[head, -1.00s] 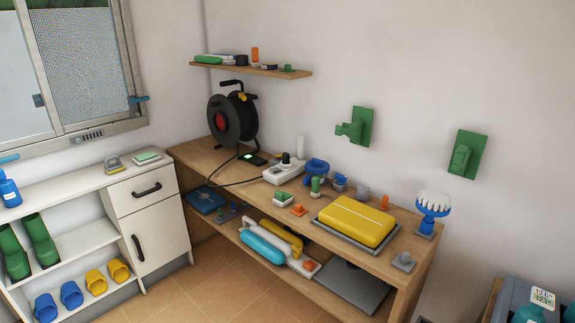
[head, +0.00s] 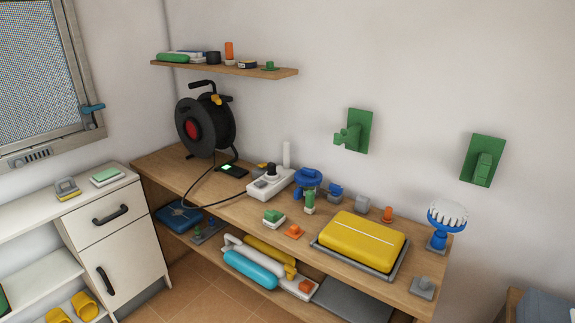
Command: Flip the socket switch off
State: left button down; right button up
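A white socket block (head: 270,184) lies on the wooden workbench (head: 162,168), left of its middle. A black plug or knob stands on it and a dark cable runs from it toward the cable reel (head: 205,122). The switch on the block is too small for me to tell its position. Neither of my grippers shows in the head view.
A yellow case (head: 361,240) on a grey tray, small green, orange and blue items, and a blue stand (head: 446,217) crowd the bench. A shelf (head: 222,69) hangs above. A white cabinet (head: 112,225) stands left. Tiled floor (head: 192,282) shows in front.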

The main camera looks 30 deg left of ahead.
aim_at(260, 183)
jog(key=i+j, duration=0.15)
jog(key=j, duration=0.3)
jog(key=i+j+z, duration=0.1)
jog(key=j, duration=0.35)
jog(key=i+j, duration=0.2)
jog(key=j, duration=0.3)
jog(key=i+j+z, duration=0.1)
jog(key=j, duration=0.35)
jog(key=i+j, duration=0.15)
jog(key=j, duration=0.3)
